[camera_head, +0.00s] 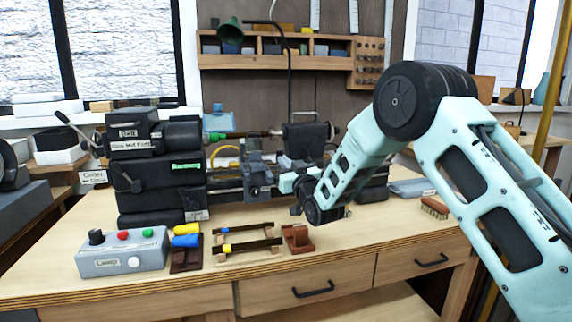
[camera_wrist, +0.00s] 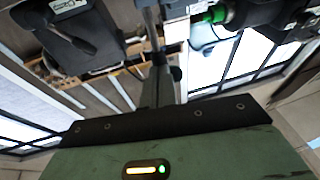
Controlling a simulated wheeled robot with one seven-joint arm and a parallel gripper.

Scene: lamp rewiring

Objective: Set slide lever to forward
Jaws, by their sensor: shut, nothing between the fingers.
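A small black lathe stands on the wooden bench, with its headstock (camera_head: 160,165) at left and its slide carriage (camera_head: 258,178) near the middle. My gripper (camera_head: 290,182) is at the carriage's right side in the head view; contact cannot be told. In the wrist view its green body fills the bottom and its shut, empty fingers (camera_wrist: 161,60) reach up the middle. A black block (camera_wrist: 75,40) with a dark lever and a partly cut-off label is at the wrist view's upper left. I cannot tell which handle is the slide lever, nor its setting. My forearm hides the lathe's right part.
A grey control box (camera_head: 122,252) with coloured buttons sits at the bench's front left. Yellow and blue parts on a brown stand (camera_head: 186,252), wooden racks (camera_head: 245,245) and a brown holder (camera_head: 297,238) stand along the front. A brush (camera_head: 434,207) lies at right.

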